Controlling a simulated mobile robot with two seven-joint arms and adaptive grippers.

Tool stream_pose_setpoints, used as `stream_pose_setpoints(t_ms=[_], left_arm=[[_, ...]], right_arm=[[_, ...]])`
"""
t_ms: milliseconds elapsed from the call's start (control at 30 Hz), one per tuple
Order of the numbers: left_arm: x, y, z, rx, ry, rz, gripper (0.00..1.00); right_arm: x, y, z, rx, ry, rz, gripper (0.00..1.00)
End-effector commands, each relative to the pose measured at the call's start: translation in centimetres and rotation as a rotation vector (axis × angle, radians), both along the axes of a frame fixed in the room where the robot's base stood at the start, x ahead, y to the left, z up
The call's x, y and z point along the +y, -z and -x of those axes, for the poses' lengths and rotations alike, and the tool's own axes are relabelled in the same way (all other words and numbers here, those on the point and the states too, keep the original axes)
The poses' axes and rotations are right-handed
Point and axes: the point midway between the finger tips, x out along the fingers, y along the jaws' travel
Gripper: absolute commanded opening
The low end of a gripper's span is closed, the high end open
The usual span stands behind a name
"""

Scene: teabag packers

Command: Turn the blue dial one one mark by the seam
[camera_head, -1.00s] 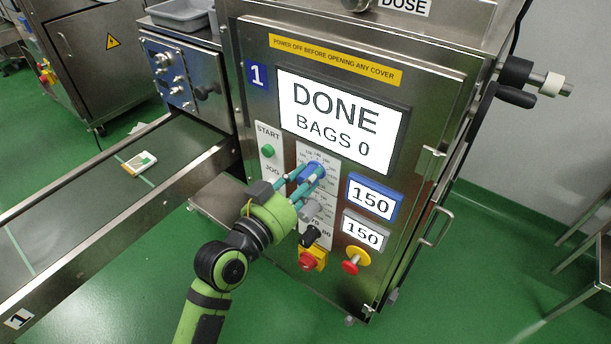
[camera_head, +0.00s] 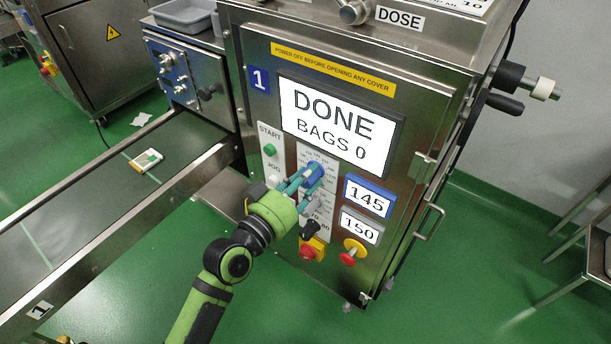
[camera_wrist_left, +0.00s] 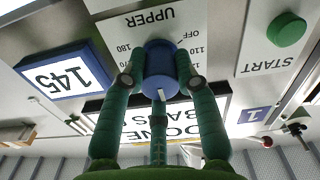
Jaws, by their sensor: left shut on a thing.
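The blue dial (camera_head: 315,172) sits on the front panel of the machine marked 1. My left gripper (camera_head: 302,183) is shut on the dial, with its fingers around the sides. In the left wrist view the dial (camera_wrist_left: 160,62) stands between the fingers of the gripper (camera_wrist_left: 158,75), and its white pointer line shows. The blue-framed display (camera_head: 367,196) reads 145; it also shows in the left wrist view (camera_wrist_left: 66,80). The grey-framed display (camera_head: 360,227) below reads 150. The big screen (camera_head: 338,124) reads DONE, BAGS 0. My right gripper is out of view.
A green START button (camera_head: 270,150) is left of the dial. A black switch (camera_head: 310,230) and red knobs (camera_head: 350,257) on yellow are below. A conveyor (camera_head: 85,215) carries a small packet (camera_head: 145,161). A door handle (camera_head: 430,225) sticks out at right.

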Motion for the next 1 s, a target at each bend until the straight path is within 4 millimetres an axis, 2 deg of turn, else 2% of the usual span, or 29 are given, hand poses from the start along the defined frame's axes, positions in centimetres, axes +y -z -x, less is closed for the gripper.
stream_pose_setpoints(t_ms=[33, 267, 300, 333, 767, 1000], left_arm=[[0.1, -0.8, -0.2, -0.015, -0.005, 0.01, 0.0], [0.1, -0.8, -0.2, -0.017, -0.005, 0.009, 0.0], [0.1, -0.8, -0.2, -0.017, -0.005, 0.009, 0.43], [0.1, -0.8, -0.2, -0.017, -0.005, 0.009, 0.55], [0.5, -0.2, 0.4, -0.007, -0.004, 0.001, 0.55], [3.0, -0.1, 3.9, -0.006, -0.003, -0.002, 0.55]], right_arm=[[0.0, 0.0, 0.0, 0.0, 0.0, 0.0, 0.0], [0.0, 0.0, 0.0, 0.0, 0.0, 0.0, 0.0], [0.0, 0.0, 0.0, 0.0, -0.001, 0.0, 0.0], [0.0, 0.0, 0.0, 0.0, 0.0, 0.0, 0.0], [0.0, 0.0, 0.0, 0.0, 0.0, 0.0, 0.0], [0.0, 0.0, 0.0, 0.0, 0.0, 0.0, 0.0]])
